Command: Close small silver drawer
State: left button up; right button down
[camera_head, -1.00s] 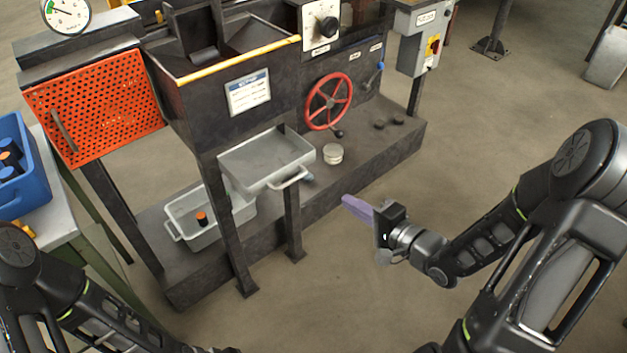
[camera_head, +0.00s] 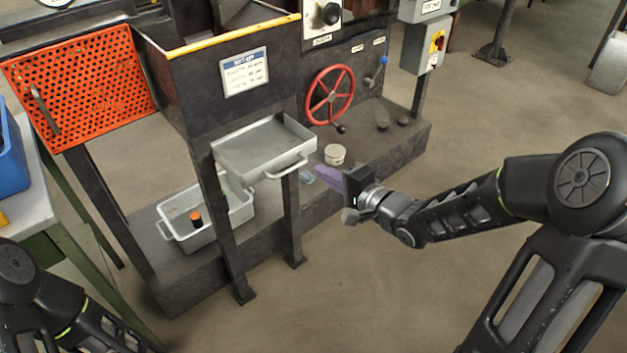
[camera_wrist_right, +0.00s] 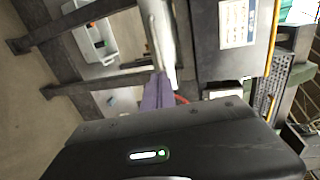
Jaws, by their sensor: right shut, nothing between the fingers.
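The small silver drawer (camera_head: 262,150) sticks out of the dark furnace frame, open at the top, with a bar handle (camera_head: 287,166) on its front. My right gripper (camera_head: 326,177) is shut and empty, its purple fingers to the right of the handle and slightly lower in the head view. In the right wrist view, the fingers (camera_wrist_right: 158,92) point toward the silver drawer (camera_wrist_right: 168,40), close to its lower end. Whether they touch it cannot be told. My left arm shows at the lower left of the head view, but its gripper is out of view.
A grey bin (camera_head: 205,221) with an orange-capped item stands on the furnace base below. A red handwheel (camera_head: 330,95) and a round pale tin (camera_head: 335,154) are right of the drawer. An orange perforated panel (camera_head: 80,85) is at left. Open floor lies in front.

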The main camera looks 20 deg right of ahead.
pick_arm(q)
notch_tip(320, 180, down, 3)
jog(key=shift+f+b, duration=0.2)
jog(key=shift+b, duration=0.95)
pick_arm(e)
jog(key=x, duration=0.4)
jog(key=shift+w, duration=0.1)
jog(key=shift+w+a, duration=0.1)
